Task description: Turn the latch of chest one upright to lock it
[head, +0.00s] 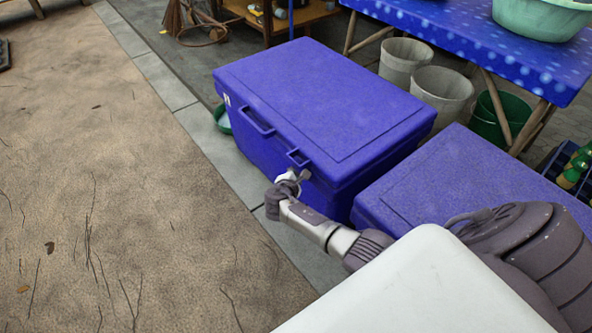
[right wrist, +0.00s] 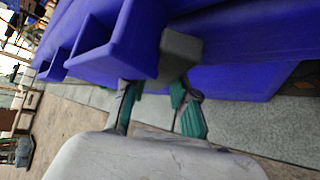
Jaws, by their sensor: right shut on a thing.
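The large blue chest (head: 315,105) stands in the middle of the head view with its lid down. A white mark (head: 227,100) on it is too small to read surely. My right gripper (head: 296,176) is at the chest's front, just below the lid's edge. In the right wrist view the grey latch (right wrist: 181,47) sits under the blue rim beside a blue bracket (right wrist: 128,40). The green-padded fingers of my right gripper (right wrist: 156,90) are shut on the latch's lower part, which is partly hidden. Its exact angle is hard to tell. My left gripper is not in view.
A second blue chest (head: 470,180) stands close on the right, partly behind my arm. A blue table (head: 460,38) with a green basin (head: 540,15) is behind, with pale buckets (head: 442,92) and a green bucket (head: 497,118) below. The brown ground (head: 110,170) at left is open.

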